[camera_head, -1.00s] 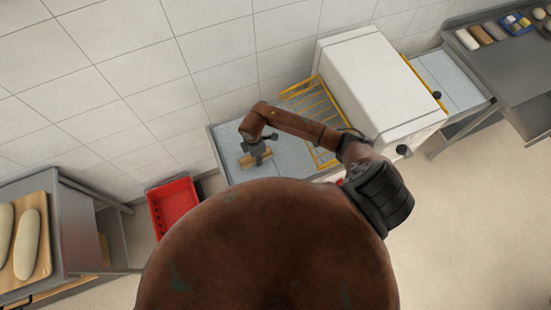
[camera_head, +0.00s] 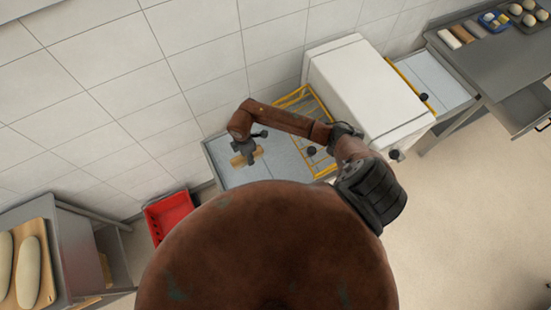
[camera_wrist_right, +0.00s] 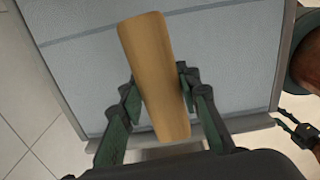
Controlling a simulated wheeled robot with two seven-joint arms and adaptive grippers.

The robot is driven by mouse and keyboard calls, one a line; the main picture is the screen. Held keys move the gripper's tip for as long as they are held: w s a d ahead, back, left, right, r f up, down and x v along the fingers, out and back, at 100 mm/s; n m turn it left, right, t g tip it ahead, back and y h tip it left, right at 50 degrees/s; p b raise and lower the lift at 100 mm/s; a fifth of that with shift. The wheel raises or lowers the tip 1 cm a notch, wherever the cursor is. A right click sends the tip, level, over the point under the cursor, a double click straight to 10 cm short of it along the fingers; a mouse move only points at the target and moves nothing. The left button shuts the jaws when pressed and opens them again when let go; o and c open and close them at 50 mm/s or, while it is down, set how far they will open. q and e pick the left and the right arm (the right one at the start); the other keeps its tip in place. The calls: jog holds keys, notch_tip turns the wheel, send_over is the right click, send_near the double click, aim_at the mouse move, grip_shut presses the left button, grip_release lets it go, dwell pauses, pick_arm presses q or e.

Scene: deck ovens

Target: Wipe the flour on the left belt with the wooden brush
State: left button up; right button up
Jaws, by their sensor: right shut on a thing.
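The wooden brush (camera_wrist_right: 153,75) is a light wooden bar. My right gripper (camera_wrist_right: 158,95) is shut on it, with a finger at each side. In the head view the brush (camera_head: 256,154) shows under my right gripper (camera_head: 245,150), over the grey-blue left belt (camera_head: 283,160). The belt (camera_wrist_right: 85,75) also fills the background of the wrist view. Whether the brush touches the belt I cannot tell. I cannot make out flour on it. Part of my left gripper (camera_wrist_right: 299,131) seems to show at the right edge of the wrist view; its jaws are unclear.
A white oven housing (camera_head: 365,85) stands right of the belt, with a yellow wire frame (camera_head: 322,108) between. A red crate (camera_head: 168,214) is on the left, near a table with loaves on a board (camera_head: 38,232). A tiled wall runs behind. Open floor lies at right.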

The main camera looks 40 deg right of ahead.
jog(key=shift+r+p, duration=0.95)
jog(key=shift+r, duration=0.6)
jog(key=shift+f, duration=0.1)
